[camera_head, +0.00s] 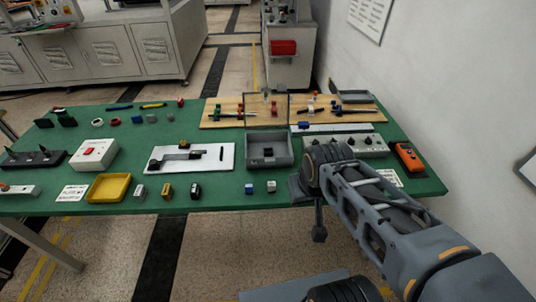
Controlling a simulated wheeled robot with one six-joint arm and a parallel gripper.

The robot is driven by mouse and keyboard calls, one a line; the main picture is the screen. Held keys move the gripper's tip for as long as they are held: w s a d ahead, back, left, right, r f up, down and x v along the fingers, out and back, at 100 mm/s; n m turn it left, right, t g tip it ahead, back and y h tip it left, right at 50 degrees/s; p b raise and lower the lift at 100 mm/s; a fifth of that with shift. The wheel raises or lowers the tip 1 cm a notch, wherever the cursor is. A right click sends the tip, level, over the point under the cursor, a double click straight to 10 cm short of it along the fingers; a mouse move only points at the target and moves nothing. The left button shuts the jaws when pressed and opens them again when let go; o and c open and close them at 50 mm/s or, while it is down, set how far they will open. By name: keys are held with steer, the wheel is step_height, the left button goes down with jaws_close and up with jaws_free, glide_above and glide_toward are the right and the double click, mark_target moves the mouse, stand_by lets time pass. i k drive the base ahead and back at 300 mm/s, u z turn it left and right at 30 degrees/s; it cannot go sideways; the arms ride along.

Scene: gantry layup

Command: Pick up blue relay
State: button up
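A small blue block with a pale lower part (249,188), which looks like the blue relay, stands near the front edge of the green table. A similar pale block (271,186) stands just to its right. My arm comes in from the lower right, and its end with my gripper (299,188) is low over the table's front edge, right of both blocks and apart from them. The wrist hides most of the gripper, so its fingers cannot be made out. The blue block is clear of it.
A grey open-lidded box (281,161) stands behind the blocks. To the left are a white plate (222,167), a yellow tray (93,194) and small relay-like blocks (167,191). A grey control box (372,146) and an orange device (408,157) stand at the right.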

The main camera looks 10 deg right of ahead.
mark_target(249, 186)
steer(key=u, duration=3.5)
steer(key=k, duration=1.2)
steer(key=z, duration=1.6)
steer(key=i, duration=0.5)
